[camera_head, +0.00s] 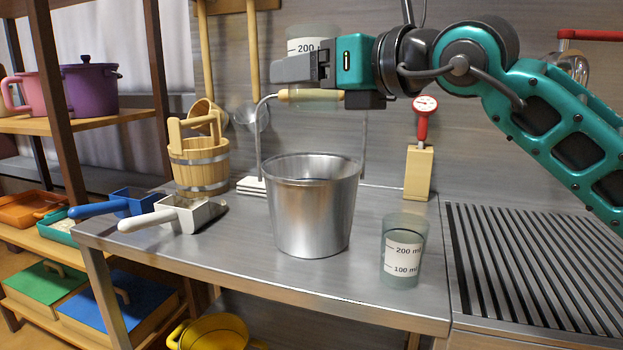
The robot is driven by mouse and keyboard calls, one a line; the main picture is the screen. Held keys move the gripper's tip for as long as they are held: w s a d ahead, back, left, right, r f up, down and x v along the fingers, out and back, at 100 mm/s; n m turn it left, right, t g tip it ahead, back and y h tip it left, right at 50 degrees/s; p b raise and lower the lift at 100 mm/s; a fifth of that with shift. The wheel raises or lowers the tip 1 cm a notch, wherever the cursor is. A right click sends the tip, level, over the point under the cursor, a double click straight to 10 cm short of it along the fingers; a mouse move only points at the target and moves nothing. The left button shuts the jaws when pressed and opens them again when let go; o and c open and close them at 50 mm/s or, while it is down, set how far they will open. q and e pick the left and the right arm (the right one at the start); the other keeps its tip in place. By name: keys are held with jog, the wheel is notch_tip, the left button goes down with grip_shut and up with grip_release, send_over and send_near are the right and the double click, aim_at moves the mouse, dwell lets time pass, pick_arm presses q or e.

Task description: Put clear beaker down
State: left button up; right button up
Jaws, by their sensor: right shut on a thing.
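A clear beaker (308,42) with a white "200 ml" label is in my right gripper (302,70), raised well above the worktop. The fingers cover its middle, and it looks about upright. My right arm comes in from the right. A second, grey-green see-through beaker (403,252) marked 200 ml and 100 ml stands upright on the metal worktop (240,262) near its front right. My left gripper is not in view.
A metal bucket (312,215) stands mid-worktop; its raised bail has a wooden grip (290,95) overlapping the held beaker in view. A wooden pail (199,167), scoops (178,213) and a thermometer in a block (419,172) surround it. A slatted drainer (540,270) lies right.

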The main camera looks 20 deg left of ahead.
jog(key=shift+r+n+t+y+b, duration=0.3)
jog(key=shift+n+y+b, duration=0.1)
jog(key=shift+n+b, duration=0.15)
jog(key=shift+r, duration=0.25)
